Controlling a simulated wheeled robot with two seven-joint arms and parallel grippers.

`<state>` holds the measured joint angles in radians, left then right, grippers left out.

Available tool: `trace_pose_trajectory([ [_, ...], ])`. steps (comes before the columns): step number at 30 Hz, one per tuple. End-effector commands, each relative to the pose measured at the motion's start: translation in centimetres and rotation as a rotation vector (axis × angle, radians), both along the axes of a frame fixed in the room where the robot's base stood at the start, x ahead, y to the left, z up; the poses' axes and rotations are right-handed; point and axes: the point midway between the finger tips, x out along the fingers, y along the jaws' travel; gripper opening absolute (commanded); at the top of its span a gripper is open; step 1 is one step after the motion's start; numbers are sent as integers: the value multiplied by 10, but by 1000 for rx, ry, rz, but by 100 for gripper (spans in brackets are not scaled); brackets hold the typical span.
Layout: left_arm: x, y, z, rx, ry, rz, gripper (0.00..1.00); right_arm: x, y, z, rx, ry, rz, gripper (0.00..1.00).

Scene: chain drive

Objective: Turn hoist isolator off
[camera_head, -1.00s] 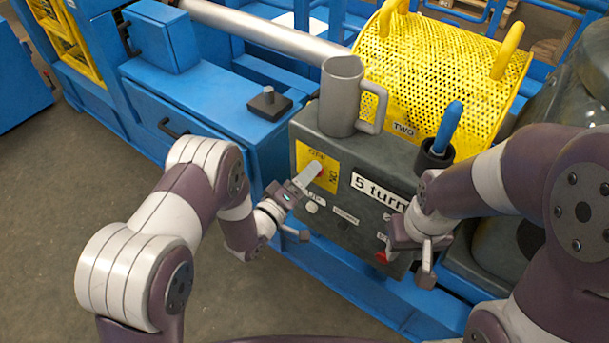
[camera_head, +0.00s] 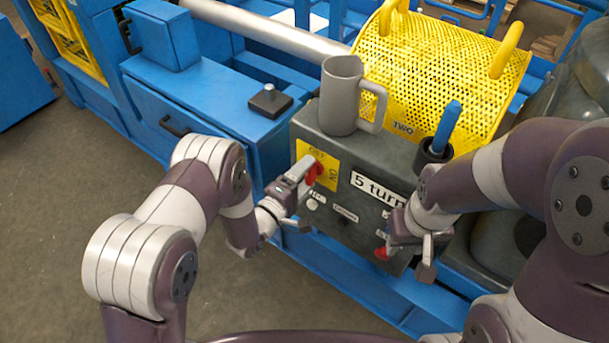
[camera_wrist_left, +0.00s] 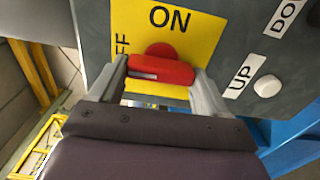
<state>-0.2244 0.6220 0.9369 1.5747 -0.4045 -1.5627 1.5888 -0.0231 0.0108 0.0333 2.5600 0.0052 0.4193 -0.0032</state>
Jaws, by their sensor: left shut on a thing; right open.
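The hoist isolator is a red rotary handle (camera_head: 314,173) on a yellow plate (camera_head: 330,172) on the grey control box. The plate reads OFF at its top and ON at its right in the head view. My left gripper (camera_head: 302,179) is shut on the red handle, which also shows between its fingers in the left wrist view (camera_wrist_left: 162,70). There the handle lies nearly level, with ON above it and part of OFF to its left. My right gripper (camera_head: 424,258) is open at the box's lower right, near a red button (camera_head: 382,254).
A yellow mesh guard (camera_head: 430,65) is behind.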

Motion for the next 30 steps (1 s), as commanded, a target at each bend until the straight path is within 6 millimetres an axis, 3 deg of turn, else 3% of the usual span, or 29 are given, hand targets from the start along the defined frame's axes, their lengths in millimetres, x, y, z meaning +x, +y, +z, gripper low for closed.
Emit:
trace_pose_trajectory([
  [8, 2, 0, 3, -5, -7, 3, 46, 0, 0, 0, 0, 0, 0, 43],
  [9, 2, 0, 3, -4, -8, 3, 86, 0, 0, 0, 0, 0, 0, 43],
  [11, 2, 0, 3, -4, -7, 3, 100, 0, 0, 0, 0, 0, 0, 43],
  [20, -6, 7, 1, -2, -1, 4, 100, 0, 0, 2, 0, 0, 0, 43],
  [30, -76, 58, 1, -3, 0, 7, 100, 0, 0, 8, 0, 0, 0, 43],
])
